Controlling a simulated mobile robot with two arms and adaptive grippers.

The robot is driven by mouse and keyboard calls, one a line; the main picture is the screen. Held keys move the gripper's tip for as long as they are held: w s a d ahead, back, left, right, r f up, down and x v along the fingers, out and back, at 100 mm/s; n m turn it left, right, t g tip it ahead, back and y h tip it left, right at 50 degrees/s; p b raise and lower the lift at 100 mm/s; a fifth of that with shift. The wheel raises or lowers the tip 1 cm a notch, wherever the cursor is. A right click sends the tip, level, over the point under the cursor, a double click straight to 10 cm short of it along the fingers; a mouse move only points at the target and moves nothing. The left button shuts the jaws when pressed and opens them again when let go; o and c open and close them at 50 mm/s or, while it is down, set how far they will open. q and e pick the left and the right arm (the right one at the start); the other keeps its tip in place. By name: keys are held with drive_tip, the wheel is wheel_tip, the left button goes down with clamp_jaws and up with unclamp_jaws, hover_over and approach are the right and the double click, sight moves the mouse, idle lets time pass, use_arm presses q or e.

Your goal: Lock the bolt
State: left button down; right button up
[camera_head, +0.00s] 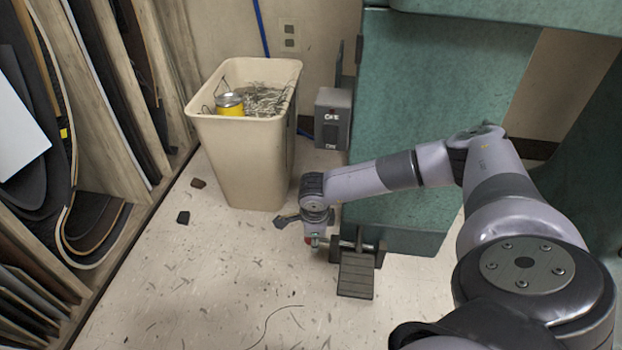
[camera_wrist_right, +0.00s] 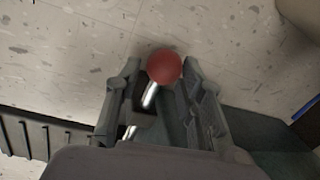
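A red ball knob (camera_wrist_right: 164,66) on a shiny metal rod (camera_wrist_right: 150,96) shows in the right wrist view; I take it to be the bolt's handle. My right gripper (camera_wrist_right: 163,88) is open, with one finger on each side of the rod and the knob near the fingertips. A dark part stands beside the rod, close to the left finger. I cannot tell whether either finger touches it. In the head view my right gripper (camera_head: 312,228) is low beside the green machine (camera_head: 425,90), and only a bit of red shows below it. My left gripper is not in view.
A ribbed foot pedal (camera_head: 357,275) sits beside my right gripper at the machine's base. A beige bin (camera_head: 240,160) with scraps and a yellow can stands behind it. A rack of sheets (camera_head: 90,130) lines the left. The speckled floor in front is mostly clear.

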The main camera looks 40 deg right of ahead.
drive_tip(key=shift+o, duration=1.2)
drive_tip(key=shift+w+a, duration=0.1)
drive_tip(key=shift+a+r, duration=0.1)
drive_tip(key=shift+r, duration=0.1)
wheel_tip(320, 180, up, 12)
drive_tip(key=s+a, duration=0.1)
drive_tip(key=shift+s+a+f, duration=0.15)
drive_tip(key=shift+s+f, duration=0.1)
drive_tip(key=shift+s, duration=0.15)
